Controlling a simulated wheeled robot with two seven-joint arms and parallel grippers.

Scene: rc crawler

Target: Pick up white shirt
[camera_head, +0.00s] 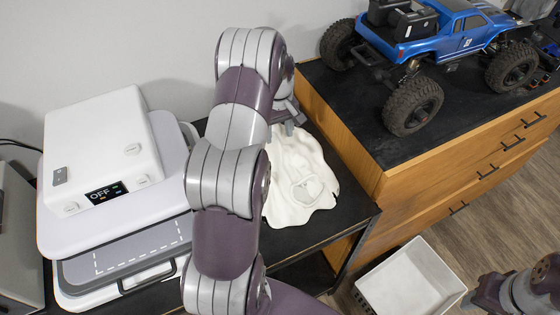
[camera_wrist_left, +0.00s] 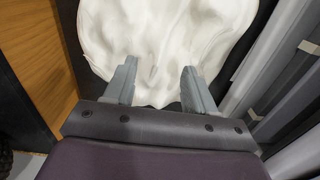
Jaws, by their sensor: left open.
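The white shirt (camera_head: 302,180) lies as a crumpled, wavy-edged heap on a black table, right of the press. It also fills the upper middle of the left wrist view (camera_wrist_left: 165,35). My left gripper (camera_head: 288,110) is at the far end of the shirt, partly hidden behind my own arm. In the left wrist view my left gripper (camera_wrist_left: 158,70) is open, its two fingers apart over the shirt's edge with nothing held. I cannot tell whether the fingertips touch the cloth. My right arm shows at the bottom right of the head view; its fingers are not clear.
A white heat press (camera_head: 105,160) with an "OFF" display stands left of the shirt. A wooden cabinet (camera_head: 400,195) stands right of it, bearing a blue RC truck (camera_head: 440,35). A white bin (camera_head: 410,283) sits on the floor below. A wall (camera_head: 160,40) is behind.

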